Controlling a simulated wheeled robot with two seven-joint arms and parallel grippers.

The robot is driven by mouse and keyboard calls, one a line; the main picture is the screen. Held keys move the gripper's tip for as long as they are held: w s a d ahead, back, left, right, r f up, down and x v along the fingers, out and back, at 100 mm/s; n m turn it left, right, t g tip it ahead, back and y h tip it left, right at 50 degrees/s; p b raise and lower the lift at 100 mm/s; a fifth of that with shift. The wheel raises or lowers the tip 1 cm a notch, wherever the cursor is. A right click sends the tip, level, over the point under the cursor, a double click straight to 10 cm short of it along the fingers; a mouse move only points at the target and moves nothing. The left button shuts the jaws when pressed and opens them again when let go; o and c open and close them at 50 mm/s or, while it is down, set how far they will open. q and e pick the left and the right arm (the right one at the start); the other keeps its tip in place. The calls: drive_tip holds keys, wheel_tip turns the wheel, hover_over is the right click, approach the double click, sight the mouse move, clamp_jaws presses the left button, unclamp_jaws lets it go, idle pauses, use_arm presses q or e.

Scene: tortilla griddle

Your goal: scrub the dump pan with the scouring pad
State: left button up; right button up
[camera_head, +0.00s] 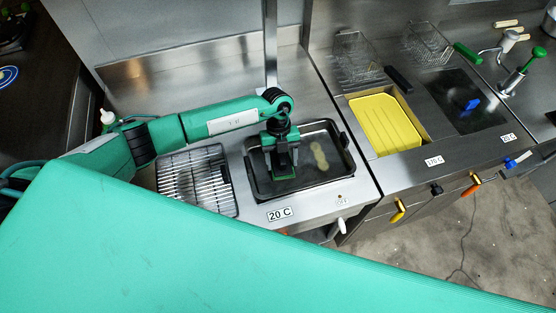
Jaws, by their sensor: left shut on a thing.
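The dump pan (345,168) is a dark rectangular tray with raised walls, set on the steel counter in the middle. A pale yellowish smear (319,155) lies on its floor, right of centre. My left gripper (284,170) points down into the left half of the pan, beside the smear. My right gripper is not in view.
A slatted grill (195,178) adjoins the pan on the left. A yellow ribbed tray (385,122) sits to the right, with wire baskets (355,62) behind it. A steel post (270,45) rises behind the pan. Knobs line the front edge.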

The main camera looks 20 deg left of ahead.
sight(291, 162)
use_arm(q)
drive_tip(key=d, duration=0.1)
drive_tip(key=w+b, duration=0.1)
drive_tip(key=d, duration=0.1)
drive_tip(key=shift+w+d+f, duration=0.25)
drive_tip(key=shift+w+d, duration=0.05)
drive_tip(key=shift+w, duration=0.05)
drive_tip(key=shift+w+d+r+b, duration=0.1)
drive_tip(key=shift+w+d+b, duration=0.05)
drive_tip(key=shift+d+b, duration=0.15)
drive_tip(key=shift+w+d+f+b, duration=0.15)
drive_tip(key=shift+w+d+b, duration=0.35)
drive_tip(key=shift+d+b, duration=0.15)
drive_tip(key=shift+w+d+f+b, duration=0.1)
drive_tip(key=shift+w+d+b, duration=0.45)
drive_tip(key=shift+d, duration=0.2)
drive_tip(key=shift+w+d+b, duration=0.3)
drive_tip(key=shift+d+b, duration=0.05)
drive_tip(key=shift+d, duration=0.2)
drive_tip(key=shift+s+a, duration=0.15)
drive_tip(key=shift+s+a+r+p, duration=0.1)
drive_tip(key=shift+s+a+p, duration=0.05)
drive_tip(key=shift+p, duration=0.25)
